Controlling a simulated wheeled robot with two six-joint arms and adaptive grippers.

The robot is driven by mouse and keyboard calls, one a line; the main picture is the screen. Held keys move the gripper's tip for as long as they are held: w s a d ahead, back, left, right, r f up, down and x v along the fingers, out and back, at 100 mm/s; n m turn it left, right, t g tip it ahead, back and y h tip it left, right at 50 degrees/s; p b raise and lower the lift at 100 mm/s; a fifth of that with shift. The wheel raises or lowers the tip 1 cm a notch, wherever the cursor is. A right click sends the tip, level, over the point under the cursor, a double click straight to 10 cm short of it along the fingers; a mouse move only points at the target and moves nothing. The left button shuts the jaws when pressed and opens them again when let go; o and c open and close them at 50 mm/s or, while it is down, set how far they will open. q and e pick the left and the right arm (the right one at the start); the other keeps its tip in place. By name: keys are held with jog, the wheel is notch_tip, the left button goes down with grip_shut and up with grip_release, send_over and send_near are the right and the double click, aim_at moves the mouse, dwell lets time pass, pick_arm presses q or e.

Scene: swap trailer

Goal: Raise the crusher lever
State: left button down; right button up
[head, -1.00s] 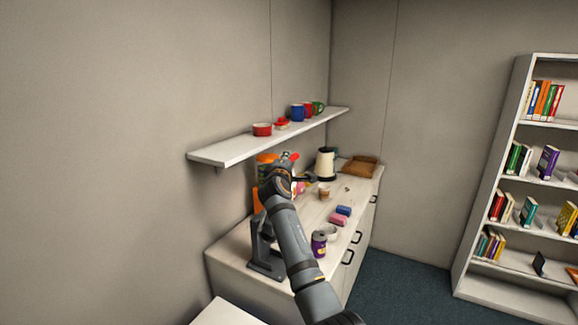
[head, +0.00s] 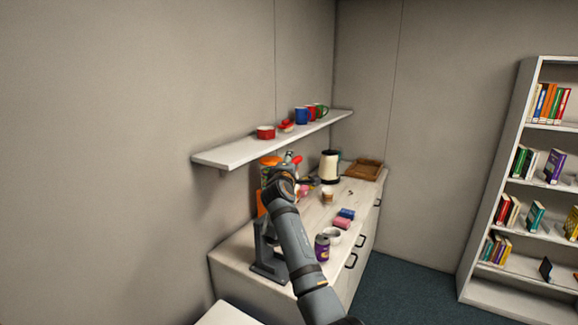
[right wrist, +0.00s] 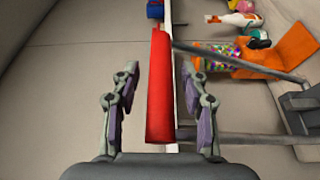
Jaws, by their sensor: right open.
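The can crusher (head: 266,252) is a dark grey frame standing at the near left end of the counter, partly hidden behind my right arm. Its lever has a red handle (right wrist: 160,112), which lies lengthwise between the two fingers of my right gripper (right wrist: 162,82) in the right wrist view. The fingers are open, with a gap on each side of the handle. Grey lever bars (right wrist: 240,62) run off to the right from it. In the head view my right gripper is mostly hidden by its own wrist. My left gripper is not in view.
A wall shelf (head: 225,156) with mugs and a red bowl hangs above the counter (head: 238,262). A purple can (head: 322,248), a white ring-like item, pink and blue blocks, a cup and a kettle (head: 329,166) stand on the counter. A bookshelf (head: 520,110) is at right.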

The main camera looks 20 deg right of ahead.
jog(key=v, duration=0.7)
jog(key=shift+s, duration=0.2)
jog(key=shift+w, duration=0.1)
